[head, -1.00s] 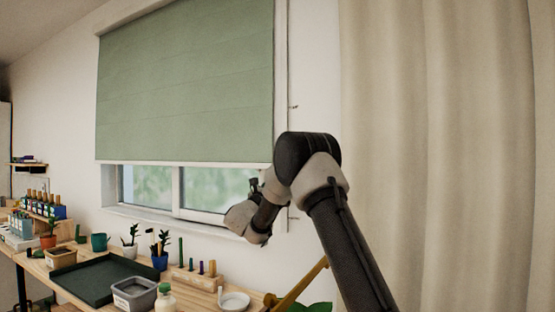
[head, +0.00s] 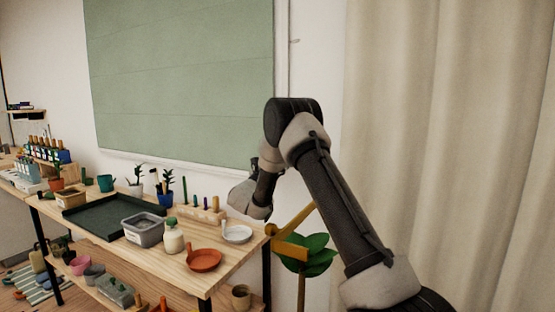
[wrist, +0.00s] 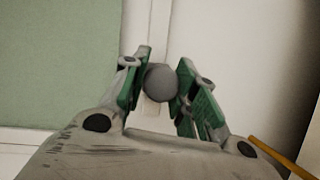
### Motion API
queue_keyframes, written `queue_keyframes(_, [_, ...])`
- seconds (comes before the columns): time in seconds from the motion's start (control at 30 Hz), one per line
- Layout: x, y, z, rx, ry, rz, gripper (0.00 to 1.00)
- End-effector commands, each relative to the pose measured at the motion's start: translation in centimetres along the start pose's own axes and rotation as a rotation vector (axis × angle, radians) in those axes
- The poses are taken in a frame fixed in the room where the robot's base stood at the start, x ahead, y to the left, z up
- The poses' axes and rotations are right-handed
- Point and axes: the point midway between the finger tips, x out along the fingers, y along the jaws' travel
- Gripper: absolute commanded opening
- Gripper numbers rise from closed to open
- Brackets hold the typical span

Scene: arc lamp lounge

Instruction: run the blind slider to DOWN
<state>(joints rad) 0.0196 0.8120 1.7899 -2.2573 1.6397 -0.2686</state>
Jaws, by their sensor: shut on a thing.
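The green blind (head: 185,75) hangs over the window, its pale bottom rail (head: 175,168) low, and no glass shows beneath it. The blind slider, a round grey knob (wrist: 161,83), sits on a pale vertical track (wrist: 160,25) at the blind's right side. The track also shows in the head view (head: 282,55). In the wrist view my gripper (wrist: 159,80) has its green-padded fingers shut on the knob, one on each side. In the head view my own arm hides the knob.
A wooden bench (head: 190,270) below holds a dark green tray (head: 100,217), a grey tub (head: 143,229), a white bottle (head: 173,237), a terracotta dish (head: 204,260) and a white dish (head: 237,234). A leafy plant (head: 308,262) and beige curtain (head: 420,130) stand right.

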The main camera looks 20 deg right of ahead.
Motion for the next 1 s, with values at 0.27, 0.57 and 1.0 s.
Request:
queue_keyframes(0.27, [-0.3, -0.2, -0.7, -0.01, 0.013, 0.0, 0.51])
queue_keyframes(0.57, [-0.3, -0.1, -0.4, -0.007, 0.009, 0.001, 0.51])
queue_keyframes(1.0, [-8.1, -0.1, -0.4, -0.009, 0.011, 0.004, 0.51])
